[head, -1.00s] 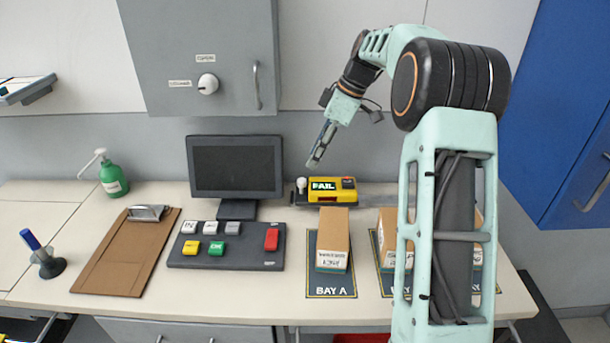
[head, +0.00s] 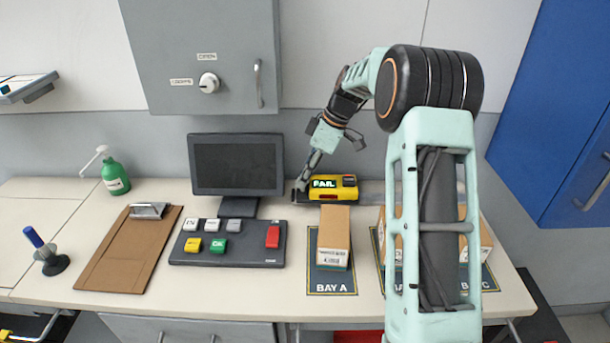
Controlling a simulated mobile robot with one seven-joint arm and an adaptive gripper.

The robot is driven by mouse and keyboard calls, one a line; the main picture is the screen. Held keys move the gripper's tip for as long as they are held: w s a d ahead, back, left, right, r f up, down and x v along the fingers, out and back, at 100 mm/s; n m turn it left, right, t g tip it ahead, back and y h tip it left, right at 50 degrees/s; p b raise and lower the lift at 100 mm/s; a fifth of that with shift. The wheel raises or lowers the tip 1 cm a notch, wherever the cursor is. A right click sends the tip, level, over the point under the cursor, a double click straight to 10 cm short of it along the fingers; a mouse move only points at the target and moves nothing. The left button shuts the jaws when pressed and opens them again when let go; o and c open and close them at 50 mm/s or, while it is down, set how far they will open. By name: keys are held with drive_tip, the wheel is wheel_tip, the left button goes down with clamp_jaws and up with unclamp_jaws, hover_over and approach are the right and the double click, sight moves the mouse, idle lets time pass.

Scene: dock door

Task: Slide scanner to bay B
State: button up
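The yellow scanner (head: 345,184) sits at the left end of a rail (head: 376,193) along the back of the bench, behind bay A. Its display reads FAIL in green. My gripper (head: 302,186) is lowered at the scanner's left end, where its white knob stands. The fingers hide the knob, and I cannot tell whether they touch or grip it. The bay A mat (head: 330,283) holds a cardboard box (head: 335,237). The bay B mat and its box (head: 384,226) are mostly hidden behind my arm. A mat marked C (head: 487,280) shows to the right.
A monitor (head: 237,165) and a button panel (head: 228,250) stand left of bay A. A clipboard (head: 125,250), a green pump bottle (head: 113,178) and a blue-handled stamp (head: 45,252) are further left. A grey cabinet (head: 200,60) hangs above.

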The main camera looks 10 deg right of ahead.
clamp_jaws()
drive_tip(key=s+d, duration=0.1)
drive_tip(key=d, duration=0.4)
drive_tip(key=s+d, duration=0.1)
drive_tip(key=d, duration=0.4)
drive_tip(key=s+d+b, duration=0.1)
drive_tip(key=d, duration=0.4)
drive_tip(key=shift+d, duration=0.35)
drive_tip(key=o, duration=0.5)
unclamp_jaws()
drive_tip(key=v, duration=1.2)
